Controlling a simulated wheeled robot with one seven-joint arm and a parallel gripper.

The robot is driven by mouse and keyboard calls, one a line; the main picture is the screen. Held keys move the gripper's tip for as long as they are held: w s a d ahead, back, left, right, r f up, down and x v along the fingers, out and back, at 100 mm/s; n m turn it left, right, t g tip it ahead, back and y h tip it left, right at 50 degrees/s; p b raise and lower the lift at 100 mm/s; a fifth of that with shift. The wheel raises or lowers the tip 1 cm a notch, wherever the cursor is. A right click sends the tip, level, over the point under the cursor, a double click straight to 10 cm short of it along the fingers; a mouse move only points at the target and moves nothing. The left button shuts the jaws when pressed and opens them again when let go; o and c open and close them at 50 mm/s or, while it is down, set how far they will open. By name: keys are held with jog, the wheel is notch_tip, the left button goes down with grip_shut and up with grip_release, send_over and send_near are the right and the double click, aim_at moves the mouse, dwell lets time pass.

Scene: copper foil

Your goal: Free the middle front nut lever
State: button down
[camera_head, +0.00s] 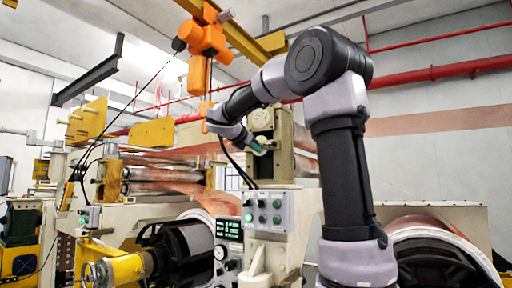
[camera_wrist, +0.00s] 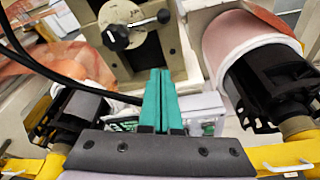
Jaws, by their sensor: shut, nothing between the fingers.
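In the wrist view a silver lever (camera_wrist: 142,23) with a dark round hub (camera_wrist: 117,37) and a dark end knob is mounted on the front of a cream machine post (camera_wrist: 95,12). I take it for the middle front nut lever. My gripper (camera_wrist: 160,70) has its teal fingers shut together with nothing between them. It is below the lever in the wrist view, apart from it in the picture. In the head view my gripper (camera_head: 262,149) is close to the front of the cream post (camera_head: 284,160), and the lever is too small to make out clearly.
A grey control box (camera_head: 265,210) with buttons is on the post below my gripper. Copper-foil rolls (camera_head: 430,232) stand at the right. An orange hoist (camera_head: 203,45) hangs at upper left. Black cables (camera_wrist: 60,75) pass left of my fingers in the wrist view.

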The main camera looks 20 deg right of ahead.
aim_at(266, 145)
jog(key=shift+w+d+r, duration=0.3)
jog(key=shift+w+d, duration=0.35)
jog(key=shift+d, duration=0.6)
jog(key=shift+w+d+r, duration=0.3)
jog(key=shift+w+d, duration=0.4)
jog(key=shift+d, duration=0.5)
jog(key=shift+w+d+r, duration=0.3)
jog(key=shift+w+d, duration=0.35)
jog(key=shift+d, duration=0.6)
